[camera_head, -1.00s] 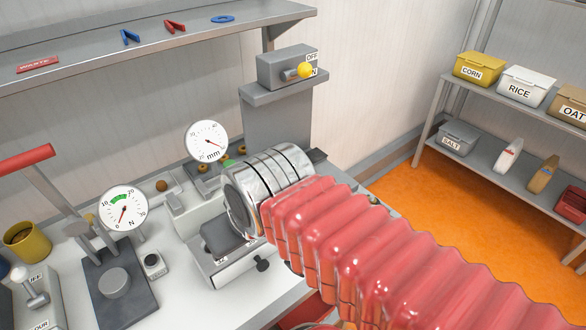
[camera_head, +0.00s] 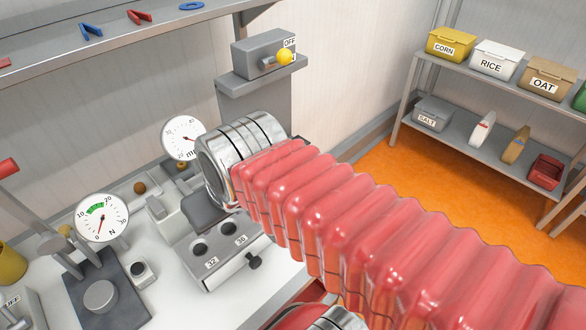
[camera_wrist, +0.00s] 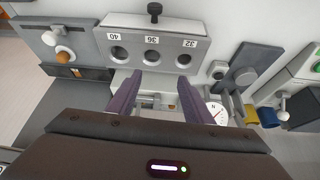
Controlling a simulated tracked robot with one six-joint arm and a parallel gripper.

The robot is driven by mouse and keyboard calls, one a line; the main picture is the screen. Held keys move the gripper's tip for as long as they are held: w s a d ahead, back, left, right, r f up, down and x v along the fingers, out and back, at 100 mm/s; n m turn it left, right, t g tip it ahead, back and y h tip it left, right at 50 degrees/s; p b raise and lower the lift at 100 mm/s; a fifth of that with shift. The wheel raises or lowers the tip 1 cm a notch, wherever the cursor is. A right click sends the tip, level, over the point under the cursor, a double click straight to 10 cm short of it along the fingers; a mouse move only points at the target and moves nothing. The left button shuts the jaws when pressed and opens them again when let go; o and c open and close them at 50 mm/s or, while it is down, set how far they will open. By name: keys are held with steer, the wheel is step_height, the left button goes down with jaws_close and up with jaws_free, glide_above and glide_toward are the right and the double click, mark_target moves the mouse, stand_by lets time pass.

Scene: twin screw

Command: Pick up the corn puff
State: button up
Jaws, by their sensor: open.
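No piece can be named the corn puff with certainty. In the head view a small brown ball (camera_head: 139,187) lies at the back of the bench, and a yellowish round piece (camera_head: 65,231) sits left of the N gauge. An orange ball (camera_wrist: 62,57) shows at the left of the wrist view, on or beside a grey block. My gripper (camera_wrist: 160,76) has two purple fingers, apart, below a grey block (camera_wrist: 150,36) with holes marked 40, 36 and 32. A small brownish piece (camera_wrist: 172,107) shows between the fingers, too small to identify. My arm hides part of the bench in the head view.
The N gauge (camera_head: 102,217) and mm gauge (camera_head: 184,137) stand on the white bench. A switch box (camera_head: 264,52) with a yellow knob is above. Shelves with a corn bin (camera_head: 450,44), rice bin (camera_head: 496,60) and oat bin (camera_head: 545,80) stand right.

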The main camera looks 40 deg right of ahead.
steer(key=w+d+m+h, duration=0.1)
steer(key=w+d+m, duration=0.1)
steer(key=d, duration=1)
steer(key=w+d+r+m+g+h, duration=0.1)
steer(key=w+d+m, duration=0.1)
steer(key=d, duration=1)
steer(key=shift+d+m+g, duration=0.25)
steer(key=shift+m+g, duration=0.05)
steer(key=shift+m, duration=0.4)
steer(key=shift+r, duration=0.1)
steer(key=shift+x, duration=4.35)
steer(key=shift+a, duration=0.1)
steer(key=shift+x, duration=2.6)
steer(key=shift+w+a, duration=0.1)
steer(key=shift+a, duration=0.1)
